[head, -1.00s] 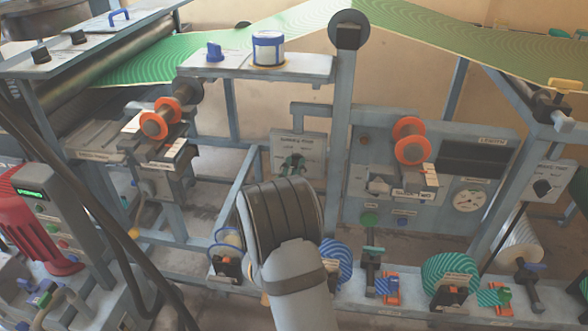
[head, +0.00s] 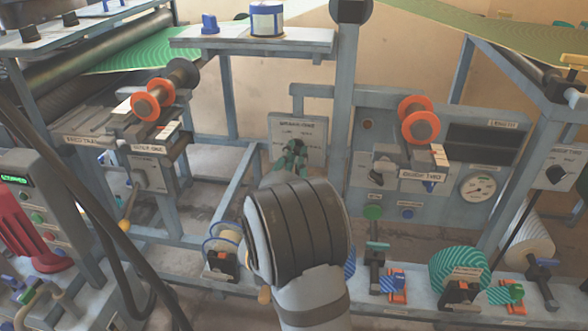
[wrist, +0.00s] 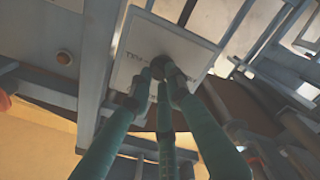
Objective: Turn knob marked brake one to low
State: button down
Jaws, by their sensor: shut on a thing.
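The pale panel (head: 315,132) is marked brake one and is fixed to the frame in the middle of the head view. My gripper (head: 293,156), with green fingers, is at the front of this panel. In the wrist view my gripper (wrist: 158,83) has its fingers closed around the dark knob (wrist: 158,66) on the panel (wrist: 185,48). In the head view the fingers cover the knob, and its pointer direction cannot be told. The printing on the panel is too small or blurred to read fully.
Right of the panel stands an upright post (head: 343,100), then a box with a dial gauge (head: 478,187) and an orange-flanged roller (head: 420,122). Left are another orange-flanged roller (head: 152,100) and diagonal frame bars. Coloured spools (head: 455,268) line the lower rail.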

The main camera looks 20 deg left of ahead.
jog(key=m+b, duration=0.1)
jog(key=b, duration=0.1)
jog(key=m+b, duration=0.2)
jog(key=shift+d+f+m+b, duration=0.1)
jog(key=shift+f+m+b, duration=0.2)
jog(key=m+b, duration=0.3)
jog(key=shift+r, duration=0.2)
jog(key=shift+m, duration=0.3)
jog(key=c, duration=1.6)
grip_release()
jog(key=shift+c, duration=0.2)
jog(key=s+d, duration=0.1)
jog(key=s, duration=1.1)
jog(key=shift+d, duration=0.35)
jog(key=shift+w, duration=0.15)
